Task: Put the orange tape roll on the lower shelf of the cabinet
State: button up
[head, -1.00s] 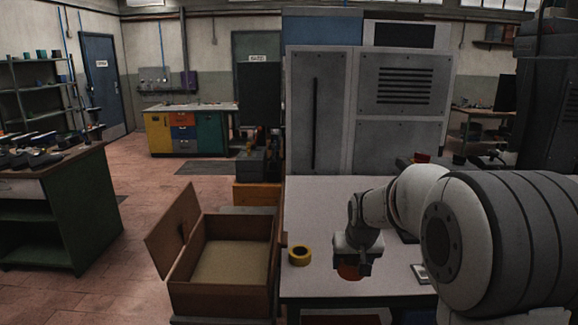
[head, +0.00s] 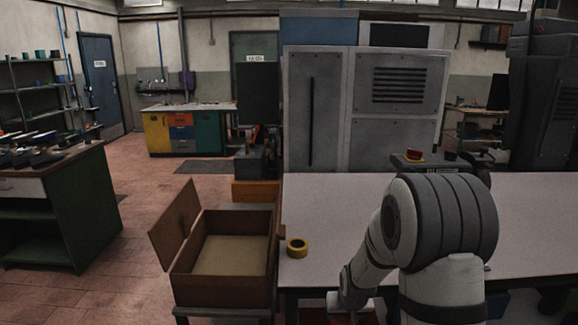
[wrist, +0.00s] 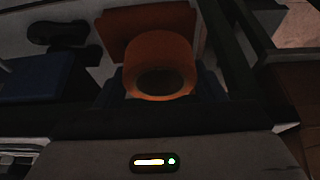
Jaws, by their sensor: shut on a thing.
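In the wrist view, the orange tape roll (wrist: 160,65) sits between the dark fingers of my gripper (wrist: 160,88), which is shut on it. The roll's round hole faces the camera. In the head view my wrist reaches down at the table's front edge, and the fingers and the roll are out of sight. I cannot clearly make out the cabinet or its lower shelf. Behind the roll in the wrist view are a red-orange panel (wrist: 118,32), a dark rounded object (wrist: 62,33) and a blue block (wrist: 40,78); how far they are from the roll is unclear.
A yellow tape roll (head: 297,248) lies on the white table (head: 330,215) near its left edge. An open brown box (head: 222,290) with its lid tilted up stands left of the table. Brown edges (wrist: 290,75) show at the wrist view's right. The table's middle is clear.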

jog(key=s+f, duration=0.5)
jog(key=f, duration=0.1)
jog(key=shift+f, duration=0.4)
jog(key=shift+s, duration=0.2)
